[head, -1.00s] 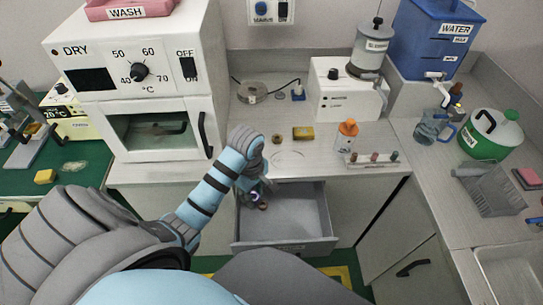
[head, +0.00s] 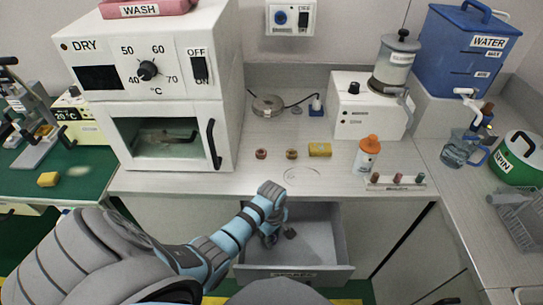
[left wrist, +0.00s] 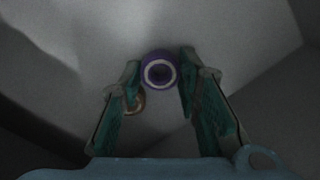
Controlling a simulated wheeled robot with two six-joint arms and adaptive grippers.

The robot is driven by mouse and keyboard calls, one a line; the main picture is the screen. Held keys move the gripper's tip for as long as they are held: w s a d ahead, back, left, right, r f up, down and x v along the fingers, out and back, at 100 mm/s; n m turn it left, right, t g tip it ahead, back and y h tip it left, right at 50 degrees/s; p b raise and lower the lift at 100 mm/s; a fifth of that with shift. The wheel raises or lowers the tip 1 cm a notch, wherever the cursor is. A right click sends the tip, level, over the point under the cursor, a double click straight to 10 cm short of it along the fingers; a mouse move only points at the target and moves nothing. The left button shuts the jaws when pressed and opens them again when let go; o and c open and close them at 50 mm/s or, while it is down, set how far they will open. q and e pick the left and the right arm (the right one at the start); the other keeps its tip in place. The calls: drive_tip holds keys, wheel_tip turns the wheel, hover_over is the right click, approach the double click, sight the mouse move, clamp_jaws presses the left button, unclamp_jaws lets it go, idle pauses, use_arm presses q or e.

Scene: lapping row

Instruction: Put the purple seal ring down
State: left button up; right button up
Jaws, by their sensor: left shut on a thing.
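My left gripper (head: 278,238) reaches down into the open drawer (head: 325,238) under the counter, near its left side. In the left wrist view my left gripper (left wrist: 160,68) is shut on the purple seal ring (left wrist: 159,71), which sits between the fingertips with its pale-rimmed opening facing the camera. A brownish ring (left wrist: 137,103) shows beside the left finger, partly hidden by it. The grey drawer floor lies behind both. I cannot tell whether the purple ring touches the floor. In the head view the purple ring is hidden. My right gripper is not in view.
On the counter above the drawer are a reddish ring (head: 261,154), a brown ring (head: 291,154), a yellow block (head: 319,149), an orange-capped bottle (head: 367,154) and a small rack (head: 397,182). The dryer (head: 150,90) stands left. The drawer's right part is clear.

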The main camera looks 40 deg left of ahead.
use_arm(q)
drive_tip(key=o, duration=1)
drive_tip(key=shift+o, duration=0.2)
drive_tip(key=shift+s, duration=0.1)
drive_tip(key=shift+r, duration=0.3)
wheel_tip(320, 180, up, 12)
drive_tip(key=p, duration=0.5)
drive_tip(key=shift+f, duration=0.2)
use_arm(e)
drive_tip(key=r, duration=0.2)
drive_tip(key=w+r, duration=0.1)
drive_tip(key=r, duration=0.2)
